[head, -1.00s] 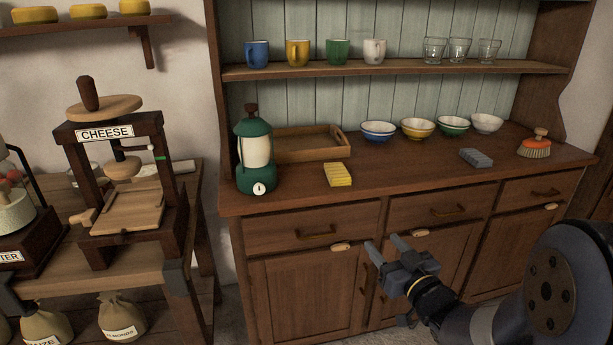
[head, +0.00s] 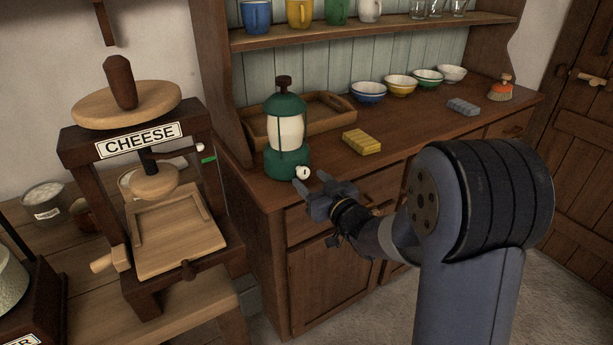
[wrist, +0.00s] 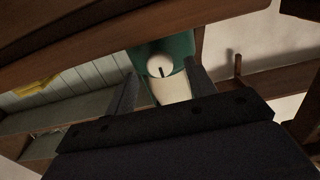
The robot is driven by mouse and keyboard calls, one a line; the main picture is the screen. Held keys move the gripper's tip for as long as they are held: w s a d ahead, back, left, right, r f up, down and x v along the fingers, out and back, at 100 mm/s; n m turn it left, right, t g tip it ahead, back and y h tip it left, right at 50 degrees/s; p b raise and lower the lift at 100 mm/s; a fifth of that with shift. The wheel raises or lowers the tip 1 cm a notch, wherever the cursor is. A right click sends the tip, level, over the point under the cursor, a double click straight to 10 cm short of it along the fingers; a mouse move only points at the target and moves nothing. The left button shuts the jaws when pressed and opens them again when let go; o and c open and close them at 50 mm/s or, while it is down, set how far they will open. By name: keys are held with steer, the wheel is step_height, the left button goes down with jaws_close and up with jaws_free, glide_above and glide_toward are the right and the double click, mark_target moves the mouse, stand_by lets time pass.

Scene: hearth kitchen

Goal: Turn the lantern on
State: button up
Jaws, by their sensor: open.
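The green lantern (head: 286,135) with a cream glass body stands upright at the left end of the dresser counter in the head view. Its white round knob (head: 303,173) faces out at the base. My gripper (head: 312,183) is open and empty, just below and in front of the knob. The wrist view shows the knob (wrist: 161,66) with a dark mark on it, between and beyond my two fingers (wrist: 160,84). The lantern's green base (wrist: 178,47) is around it. A small gap seems to lie between fingers and knob; contact cannot be told.
A wooden tray (head: 256,128) stands behind the lantern and a yellow sponge (head: 362,141) lies to its right. Several bowls (head: 368,92) line the counter's back. The cheese press (head: 178,240) stands on a table at left. The counter edge is close to my gripper.

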mark_target(301, 171)
steer(key=shift+x, duration=1.4)
steer(key=shift+c, duration=0.2)
steer(key=c, duration=0.9)
